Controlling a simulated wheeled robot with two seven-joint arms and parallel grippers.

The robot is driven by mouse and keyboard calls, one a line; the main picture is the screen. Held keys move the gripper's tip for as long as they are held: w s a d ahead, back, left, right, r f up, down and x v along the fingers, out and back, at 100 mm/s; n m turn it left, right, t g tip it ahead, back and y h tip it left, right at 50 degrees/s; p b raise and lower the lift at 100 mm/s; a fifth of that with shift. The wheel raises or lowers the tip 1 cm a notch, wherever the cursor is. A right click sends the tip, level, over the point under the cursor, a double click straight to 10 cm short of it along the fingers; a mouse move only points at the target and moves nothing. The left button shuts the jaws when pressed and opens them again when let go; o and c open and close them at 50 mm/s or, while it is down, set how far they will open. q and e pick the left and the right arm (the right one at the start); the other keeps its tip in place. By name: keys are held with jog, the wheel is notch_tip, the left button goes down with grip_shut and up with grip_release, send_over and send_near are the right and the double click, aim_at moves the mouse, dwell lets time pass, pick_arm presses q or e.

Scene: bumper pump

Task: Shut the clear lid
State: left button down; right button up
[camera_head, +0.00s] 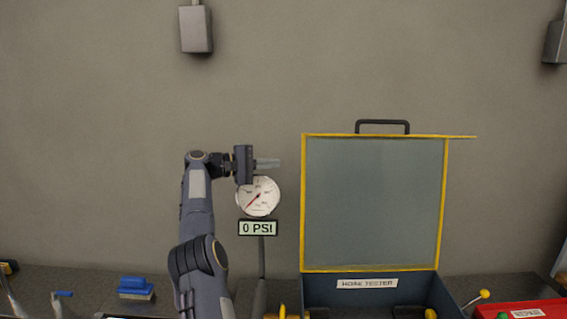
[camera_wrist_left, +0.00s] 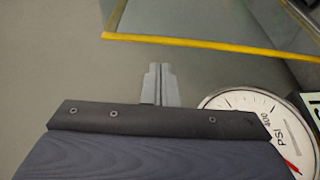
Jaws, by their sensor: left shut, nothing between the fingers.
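The clear lid (camera_head: 372,200) stands open and upright at the back of the dark blue tester box (camera_head: 372,291). It has a yellow frame and a black handle on its top edge. In the left wrist view the yellow edge of the lid (camera_wrist_left: 190,42) runs across the top. My left gripper (camera_head: 266,163) is shut and empty, pointing right, to the left of the lid and apart from it. Its closed fingers (camera_wrist_left: 160,84) also show in the left wrist view. My right gripper is not in view.
A round pressure gauge (camera_head: 258,197) on a post stands just below my left gripper, with a "0 PSI" display (camera_head: 258,228). A blue brush (camera_head: 136,288) lies on the bench at left. A red box (camera_head: 520,310) is at the lower right. A yellow-knobbed lever (camera_head: 484,295) sticks out beside the tester box.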

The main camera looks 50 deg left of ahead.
pick_arm(q)
jog(key=p+x, duration=0.1)
jog(key=x, duration=0.7)
jog(key=shift+w+d, duration=0.15)
jog(key=shift+w, duration=0.1)
